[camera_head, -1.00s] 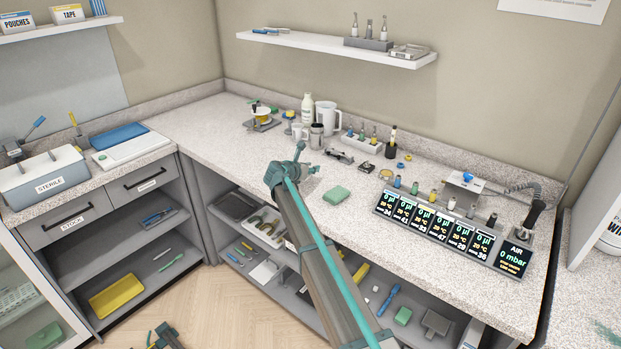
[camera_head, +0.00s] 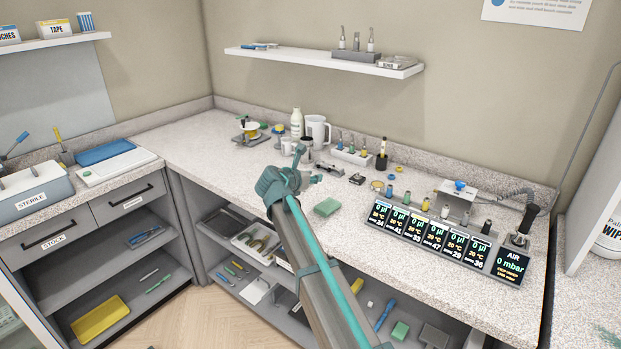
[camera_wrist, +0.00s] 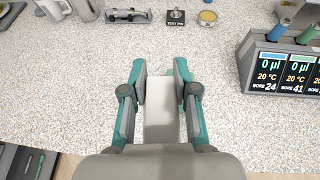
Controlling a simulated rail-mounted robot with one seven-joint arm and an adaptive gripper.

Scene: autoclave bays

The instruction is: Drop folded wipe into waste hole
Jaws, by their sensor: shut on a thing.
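My gripper (camera_wrist: 160,88) is shut on the folded wipe (camera_wrist: 162,110), a pale white-grey strip standing between the two fingers in the wrist view. In the head view, my gripper (camera_head: 300,172) is over the speckled counter, left of a green block (camera_head: 327,206). The wipe cannot be made out in the head view, where my own arm covers that area. I cannot make out a waste hole in either view.
The counter (camera_head: 225,150) holds a white jug (camera_head: 317,130), a bottle (camera_head: 297,123), a vial rack (camera_head: 352,154) and a small test-pin block (camera_wrist: 175,17). A row of lit displays (camera_head: 440,238) stands to the right. Open shelves lie below the front edge.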

